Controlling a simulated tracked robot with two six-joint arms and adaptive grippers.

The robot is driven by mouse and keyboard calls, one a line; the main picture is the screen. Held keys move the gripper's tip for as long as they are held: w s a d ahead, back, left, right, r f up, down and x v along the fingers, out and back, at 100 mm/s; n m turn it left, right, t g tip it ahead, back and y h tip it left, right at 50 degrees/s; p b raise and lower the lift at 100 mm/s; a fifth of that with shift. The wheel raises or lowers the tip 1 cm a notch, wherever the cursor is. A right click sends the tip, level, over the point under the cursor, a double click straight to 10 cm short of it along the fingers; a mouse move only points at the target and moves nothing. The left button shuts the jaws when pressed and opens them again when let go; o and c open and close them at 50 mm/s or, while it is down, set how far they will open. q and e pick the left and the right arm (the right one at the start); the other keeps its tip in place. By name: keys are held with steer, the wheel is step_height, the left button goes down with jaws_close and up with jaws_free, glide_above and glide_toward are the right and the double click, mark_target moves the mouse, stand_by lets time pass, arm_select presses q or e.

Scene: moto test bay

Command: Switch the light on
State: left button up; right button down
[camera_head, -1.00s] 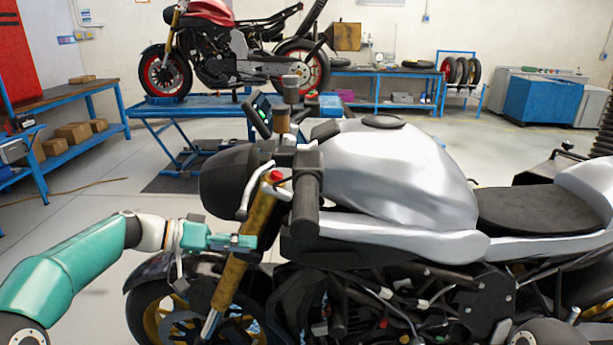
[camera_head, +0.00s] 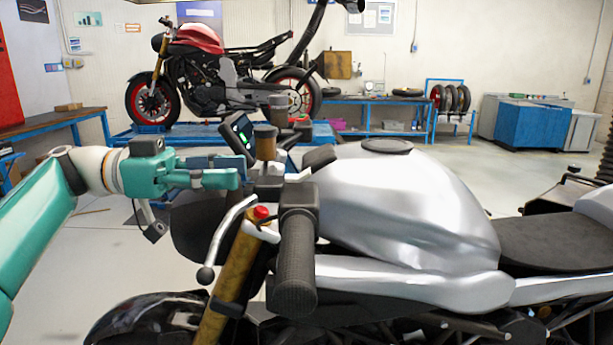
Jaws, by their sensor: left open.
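The silver motorcycle (camera_head: 405,205) stands in front of me. Its near handlebar grip (camera_head: 296,265) points toward me, with a dark switch housing (camera_head: 300,195) at its inner end. A red button (camera_head: 261,212) shows beside the lever (camera_head: 228,235). A display with a green light (camera_head: 239,135) sits behind the bars. My left gripper (camera_head: 238,171) is open and empty, its fingers pointing right. In the picture it lies above the dark headlight (camera_head: 190,222) and left of the handlebar clamp; I cannot tell if it touches anything. I cannot make out which control is the light switch.
A red motorcycle (camera_head: 200,65) stands on a blue lift (camera_head: 125,135) behind. A workbench (camera_head: 60,120) is at the left, and a blue cabinet (camera_head: 535,125) at the back right. The lever and gold fork tube (camera_head: 233,275) lie below my gripper.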

mark_target(305, 171)
arm_select(q)
steer(key=d, duration=1.1)
jaws_close()
